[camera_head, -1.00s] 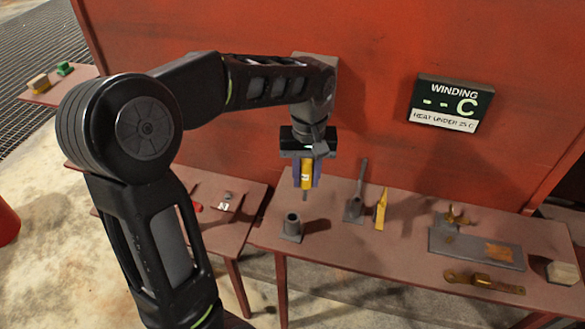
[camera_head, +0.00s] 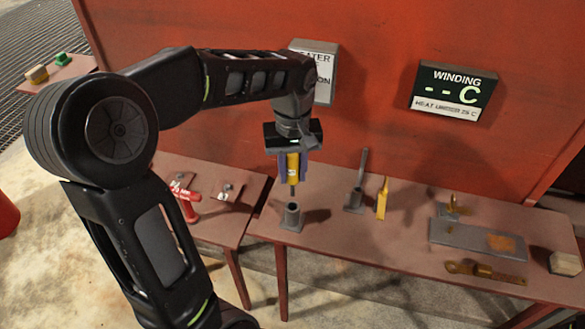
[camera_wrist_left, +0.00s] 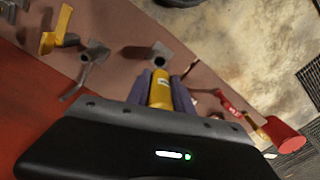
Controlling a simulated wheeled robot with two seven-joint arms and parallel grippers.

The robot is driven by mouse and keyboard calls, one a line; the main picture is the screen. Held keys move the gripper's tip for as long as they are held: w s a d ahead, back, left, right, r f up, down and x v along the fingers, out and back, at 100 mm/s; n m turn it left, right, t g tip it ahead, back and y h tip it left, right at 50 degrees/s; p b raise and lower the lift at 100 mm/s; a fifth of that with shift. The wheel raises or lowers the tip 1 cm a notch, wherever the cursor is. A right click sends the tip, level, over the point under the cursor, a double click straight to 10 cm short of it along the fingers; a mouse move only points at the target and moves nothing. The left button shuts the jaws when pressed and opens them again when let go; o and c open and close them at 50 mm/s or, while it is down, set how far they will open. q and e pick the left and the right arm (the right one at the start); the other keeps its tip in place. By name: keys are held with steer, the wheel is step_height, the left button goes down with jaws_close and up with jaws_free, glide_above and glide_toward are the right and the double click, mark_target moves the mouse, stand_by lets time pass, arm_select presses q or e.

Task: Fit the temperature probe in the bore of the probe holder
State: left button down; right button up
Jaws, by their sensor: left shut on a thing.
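The temperature probe (camera_head: 292,166) has a yellow body and a thin grey tip that points down. My left gripper (camera_head: 291,176) is shut on its yellow body and holds it upright. The probe holder (camera_head: 291,217) is a grey upright tube on a square base, on the table. The probe's tip is just above the holder's open top; I cannot tell whether it touches or enters the bore. In the left wrist view the yellow probe (camera_wrist_left: 160,92) is between the fingers, and the holder (camera_wrist_left: 160,61) shows just beyond it. My right gripper is not in view.
A grey holder with a tall rod (camera_head: 356,196) and a yellow pointed piece (camera_head: 382,199) stand to the right. A grey plate (camera_head: 470,243) and a brass part (camera_head: 485,272) lie farther right. A side table holds a red tool (camera_head: 187,204). The red wall (camera_head: 370,110) is behind.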

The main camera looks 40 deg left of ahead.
mark_target(293, 181)
arm_select(q)
steer(key=shift+f+b, duration=0.9)
steer(key=shift+f, duration=0.7)
stand_by(0.5)
steer(key=shift+f+b, duration=2.55)
steer(key=shift+f, duration=1)
steer(key=c, duration=1)
jaws_free()
steer(key=shift+c, duration=0.2)
step_height(293, 181, up, 8)
steer(key=shift+f, duration=0.1)
